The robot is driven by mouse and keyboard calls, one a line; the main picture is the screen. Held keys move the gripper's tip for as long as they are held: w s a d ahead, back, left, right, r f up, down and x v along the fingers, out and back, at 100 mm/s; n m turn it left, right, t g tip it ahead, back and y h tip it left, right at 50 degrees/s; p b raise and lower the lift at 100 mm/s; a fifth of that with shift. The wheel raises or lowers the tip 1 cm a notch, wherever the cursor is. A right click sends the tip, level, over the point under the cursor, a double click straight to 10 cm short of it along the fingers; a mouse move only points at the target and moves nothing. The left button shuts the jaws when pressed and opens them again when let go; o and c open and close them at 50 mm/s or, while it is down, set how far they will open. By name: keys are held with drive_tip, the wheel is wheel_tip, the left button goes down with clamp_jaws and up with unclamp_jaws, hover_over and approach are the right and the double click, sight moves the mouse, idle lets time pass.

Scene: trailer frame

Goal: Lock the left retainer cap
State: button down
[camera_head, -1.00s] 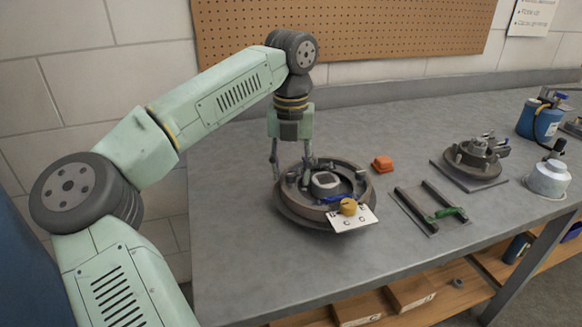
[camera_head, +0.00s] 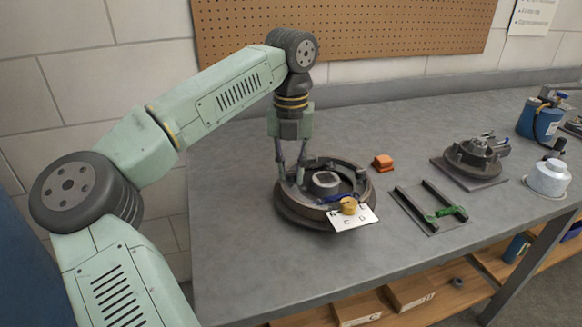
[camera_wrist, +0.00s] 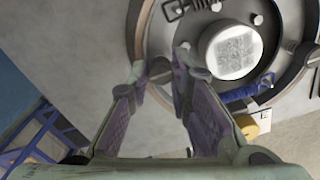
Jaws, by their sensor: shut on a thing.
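A round dark drum brake assembly (camera_head: 364,215) lies on the workbench, with a pale central hub (camera_head: 325,180) that shows in the wrist view (camera_wrist: 232,50) with a code-like pattern on its face. My gripper (camera_head: 291,182) points down over the drum's left side. In the wrist view my gripper (camera_wrist: 161,68) has its two fingertips close together at the left retainer cap, left of the hub. I cannot tell the cap's turn angle. A blue lever (camera_wrist: 247,90) lies beside the hub.
A yellow knob (camera_head: 349,205) and a lettered white card (camera_head: 352,219) are at the drum's front edge. An orange block (camera_head: 383,162), a rack with a green tool (camera_head: 446,212) and a second assembly (camera_head: 473,153) stand to the right.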

drive_tip(key=shift+m, duration=0.3)
drive_tip(key=m+p, duration=0.1)
drive_tip(key=m, duration=0.2)
drive_tip(key=shift+r, duration=0.1)
drive_tip(key=m+p, duration=0.1)
drive_tip(key=m, duration=0.4)
drive_tip(key=m+p, duration=0.1)
drive_tip(key=m, duration=0.3)
drive_tip(key=shift+m, duration=2.5)
drive_tip(key=c, duration=1.4)
unclamp_jaws()
drive_tip(key=shift+c, duration=0.2)
